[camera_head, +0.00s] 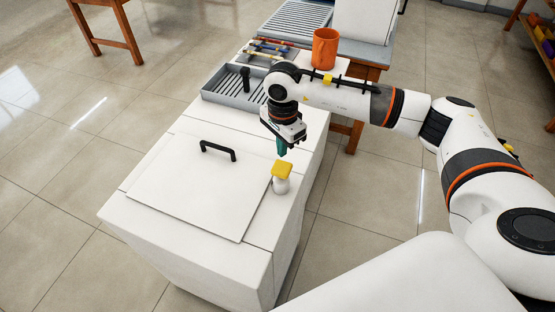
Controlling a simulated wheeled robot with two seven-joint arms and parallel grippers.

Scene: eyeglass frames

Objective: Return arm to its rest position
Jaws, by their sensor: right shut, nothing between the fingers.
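My right arm reaches in from the right over the white cabinet (190,215). My right gripper (282,150) points down, shut and empty, with its dark green fingers above and just behind a small white bottle with a yellow cap (281,177). I cannot tell whether the fingertips touch the cap. The bottle stands upright on the cabinet's right part, beside a white lid with a black handle (218,151). My left gripper is not in view.
Behind the lid sits a grey slotted tray (222,93) with a black upright object (245,78). An orange mug (325,48) stands farther back, near several slim coloured items (270,48). A wooden table (108,30) is at the far left. Tiled floor on the left is clear.

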